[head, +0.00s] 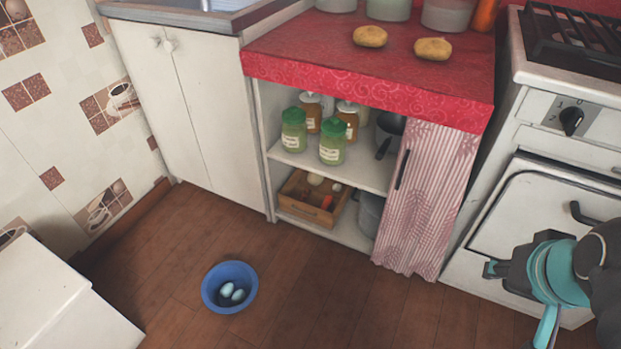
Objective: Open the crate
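A small brown wooden crate (300,211) stands on the lower shelf of the red-topped counter unit. Its top looks uncovered, and a pale round thing and some orange-red things show in it; I cannot make out a lid. My gripper (518,303) is at the lower right, in front of the white stove and well apart from the crate. Its two fingers look spread, with nothing seen between them. Part of the gripper is hidden by its own links.
A striped curtain-like door panel (428,200) with a dark handle stands right of the shelves. A grey pot (370,213) sits beside the crate. Green-lidded jars (332,143) stand on the shelf above. A blue bowl (230,307) with pale eggs sits on the wooden floor.

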